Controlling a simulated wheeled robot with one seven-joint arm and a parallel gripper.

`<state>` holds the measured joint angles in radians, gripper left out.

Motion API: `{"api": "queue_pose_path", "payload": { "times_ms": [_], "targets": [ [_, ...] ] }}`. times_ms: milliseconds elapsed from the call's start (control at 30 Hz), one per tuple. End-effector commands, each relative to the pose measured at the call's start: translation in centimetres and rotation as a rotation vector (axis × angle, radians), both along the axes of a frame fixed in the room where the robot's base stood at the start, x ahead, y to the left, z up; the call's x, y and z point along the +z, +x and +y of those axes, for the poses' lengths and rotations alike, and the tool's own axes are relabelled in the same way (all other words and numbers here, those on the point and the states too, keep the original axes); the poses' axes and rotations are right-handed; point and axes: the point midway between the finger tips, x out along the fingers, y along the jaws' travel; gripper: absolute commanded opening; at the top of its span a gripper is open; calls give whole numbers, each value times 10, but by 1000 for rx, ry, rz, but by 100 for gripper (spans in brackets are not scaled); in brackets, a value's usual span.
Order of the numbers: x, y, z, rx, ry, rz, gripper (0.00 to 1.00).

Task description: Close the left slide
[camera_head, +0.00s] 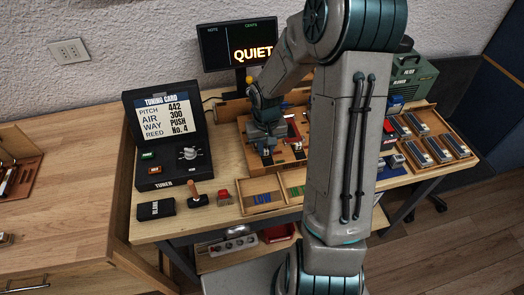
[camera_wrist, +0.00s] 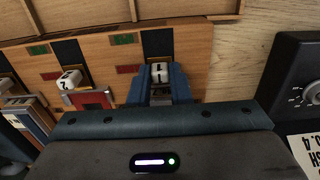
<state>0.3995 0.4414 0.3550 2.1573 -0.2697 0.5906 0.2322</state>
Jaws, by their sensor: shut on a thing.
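The left slide shows in the wrist view as a pale knob (camera_wrist: 160,71) marked 1, at the end of the wooden action board (camera_wrist: 190,52) nearest the tuner. A dark slot lies just beyond the knob. My gripper (camera_wrist: 161,80) has its two blue fingers on either side of this knob and is shut on it. In the head view my gripper (camera_head: 267,155) is low over the left part of the board, and my arm hides much of the rest. The knob itself is hidden there.
A second knob (camera_wrist: 68,78) marked 2 sits beside a red part (camera_wrist: 89,101) in the wrist view. The tuner (camera_head: 172,150) stands left of the board. A LOW tray (camera_head: 243,209) lies in front. The display (camera_head: 237,44) behind reads QUIET.

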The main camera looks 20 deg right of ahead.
Motion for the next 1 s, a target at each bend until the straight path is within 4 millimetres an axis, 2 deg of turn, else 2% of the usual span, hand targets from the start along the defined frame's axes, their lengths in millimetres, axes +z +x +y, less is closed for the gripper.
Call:
{"api": "queue_pose_path", "payload": {
  "times_ms": [133, 167, 200, 233, 533, 667, 767, 1000],
  "targets": [
    [2, 4, 0, -1, 0, -13, 0],
    [2, 4, 0, 0, 0, -13, 23],
    [2, 4, 0, 0, 0, -13, 34],
    [2, 4, 1, 0, 0, -12, 40],
    [2, 3, 1, 1, -1, -9, 40],
    [12, 3, 0, 0, -2, -11, 40],
    [27, 3, 0, -1, -2, -14, 40],
    [79, 4, 0, 0, -2, -16, 40]
  ]
}}
